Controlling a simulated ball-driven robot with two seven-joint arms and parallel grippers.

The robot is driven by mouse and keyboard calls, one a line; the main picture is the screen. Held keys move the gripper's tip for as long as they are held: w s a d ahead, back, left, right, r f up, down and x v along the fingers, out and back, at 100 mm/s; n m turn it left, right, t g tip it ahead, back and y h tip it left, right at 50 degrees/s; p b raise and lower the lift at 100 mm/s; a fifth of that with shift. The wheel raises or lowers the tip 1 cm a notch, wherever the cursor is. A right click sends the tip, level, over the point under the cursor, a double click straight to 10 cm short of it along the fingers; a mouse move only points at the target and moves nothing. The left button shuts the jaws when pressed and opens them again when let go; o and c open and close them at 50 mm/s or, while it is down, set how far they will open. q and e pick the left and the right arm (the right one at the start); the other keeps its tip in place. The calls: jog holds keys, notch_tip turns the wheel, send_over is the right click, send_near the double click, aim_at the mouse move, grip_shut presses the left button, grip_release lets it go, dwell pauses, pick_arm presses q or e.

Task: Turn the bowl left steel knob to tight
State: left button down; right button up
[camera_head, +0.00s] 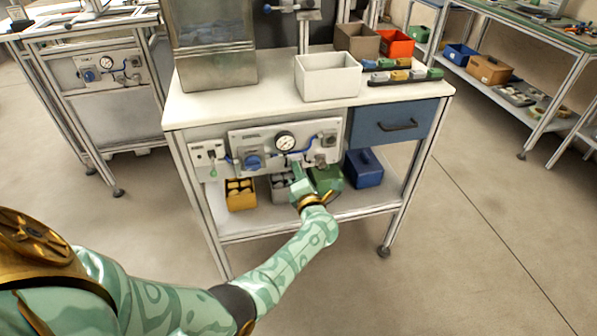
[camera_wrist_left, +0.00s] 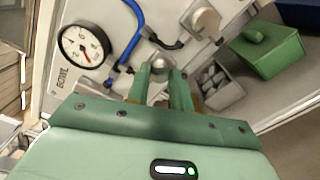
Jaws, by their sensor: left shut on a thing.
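The steel knob (camera_wrist_left: 158,64) is a small round metal knob on the pale panel (camera_head: 248,140) at the front of the workbench. My left gripper (camera_wrist_left: 160,82) is shut on it, with one green finger on each side. In the head view my left gripper (camera_head: 297,178) is at the panel's lower edge, below the dial gauge (camera_head: 285,141), and hides the knob. In the left wrist view the gauge (camera_wrist_left: 83,45) is left of the knob, with dark lettering beside it. How far the knob is turned cannot be told. My right gripper is not in view.
A second steel fitting (camera_wrist_left: 205,20) and a blue hose (camera_wrist_left: 133,35) are close to my gripper. A blue knob (camera_head: 253,162) is farther left on the panel. A yellow bin (camera_head: 240,195), green box (camera_head: 326,179) and blue box (camera_head: 364,168) are on the shelf below.

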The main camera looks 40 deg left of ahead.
pick_arm(q)
jog(key=shift+m, duration=0.9)
jog(key=c, duration=1.2)
grip_release()
jog(key=shift+d, duration=0.1)
jog(key=shift+c, duration=0.2)
